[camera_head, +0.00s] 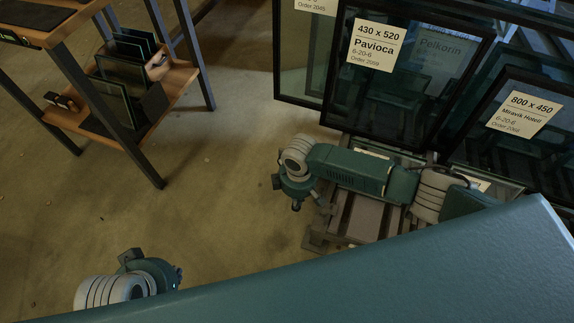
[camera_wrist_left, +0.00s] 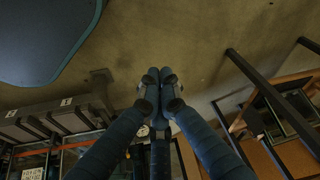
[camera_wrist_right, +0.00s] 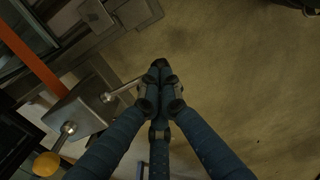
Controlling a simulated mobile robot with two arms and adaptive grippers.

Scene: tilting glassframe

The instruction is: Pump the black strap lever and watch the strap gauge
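I cannot make out a black strap lever or a strap gauge for certain in any view. In the right wrist view an orange strap (camera_wrist_right: 33,48) runs down to a grey metal block (camera_wrist_right: 82,112). A short metal lever (camera_wrist_right: 120,92) sticks out from the block, close to the left of my right gripper (camera_wrist_right: 160,68). A rod with a yellow knob (camera_wrist_right: 46,164) stands at lower left. My right gripper looks shut and empty; it also shows in the head view before the glass rack. My left gripper (camera_wrist_left: 159,74) looks shut and empty over open floor.
Framed glass panes with paper labels (camera_head: 374,45) lean at the back right above a slatted wooden base (camera_head: 365,222). A wood and metal shelf (camera_head: 175,82) holding small panes stands at upper left. The floor (camera_head: 215,160) between is clear.

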